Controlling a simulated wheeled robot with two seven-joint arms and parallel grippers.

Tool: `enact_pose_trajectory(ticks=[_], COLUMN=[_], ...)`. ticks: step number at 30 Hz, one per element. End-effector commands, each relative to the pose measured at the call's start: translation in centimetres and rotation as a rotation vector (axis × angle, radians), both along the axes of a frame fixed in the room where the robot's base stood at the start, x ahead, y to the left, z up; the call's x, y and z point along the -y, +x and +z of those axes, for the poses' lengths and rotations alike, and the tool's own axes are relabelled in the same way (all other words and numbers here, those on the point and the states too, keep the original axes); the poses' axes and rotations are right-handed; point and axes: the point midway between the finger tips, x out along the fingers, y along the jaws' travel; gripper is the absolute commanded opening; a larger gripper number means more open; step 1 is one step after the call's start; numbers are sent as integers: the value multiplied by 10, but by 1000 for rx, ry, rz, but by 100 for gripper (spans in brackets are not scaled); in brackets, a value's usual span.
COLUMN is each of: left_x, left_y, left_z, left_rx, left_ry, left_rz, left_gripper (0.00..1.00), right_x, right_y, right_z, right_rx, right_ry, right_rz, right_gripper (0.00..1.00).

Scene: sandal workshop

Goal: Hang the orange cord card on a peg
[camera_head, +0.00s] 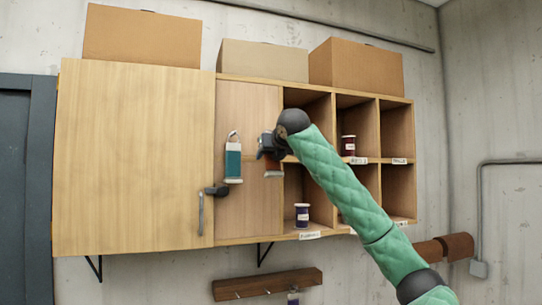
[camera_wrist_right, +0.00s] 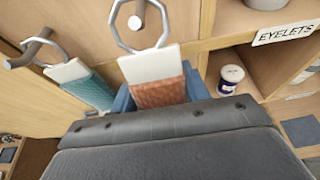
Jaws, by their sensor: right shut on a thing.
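My right gripper (camera_head: 272,152) is shut on the card, in front of the cabinet's pale panel. The card (camera_head: 273,166) shows partly below the gripper in the head view. In the right wrist view the ring surrounds the tip of a peg (camera_wrist_right: 136,21) in the picture; I cannot tell whether the peg passes through it. A teal cord card (camera_head: 233,163) hangs to the left, with its ring at another peg (camera_wrist_right: 27,52). My left gripper is not in view.
Open cubbies (camera_head: 362,113) right of the panel hold spools or jars, including a dark one (camera_head: 302,214). A closed cabinet door (camera_head: 135,160) with a dark latch (camera_head: 216,191) is at left. A wooden hook rail (camera_head: 266,285) is below. Boxes (camera_head: 355,65) stand on top.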

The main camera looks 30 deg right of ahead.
Motion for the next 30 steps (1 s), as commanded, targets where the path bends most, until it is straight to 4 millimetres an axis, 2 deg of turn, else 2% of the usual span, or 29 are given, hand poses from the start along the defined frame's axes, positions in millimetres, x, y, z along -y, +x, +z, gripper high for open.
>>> enact_pose_trajectory(ticks=[13,30], left_x=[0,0], left_y=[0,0], left_z=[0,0], left_rx=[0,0], left_ry=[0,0], left_rz=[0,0], left_gripper=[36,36], right_x=[4,5], right_y=[17,19], right_z=[-7,-10], right_rx=[0,0], right_ry=[-1,0], right_rz=[-1,0], right_gripper=[22,22])
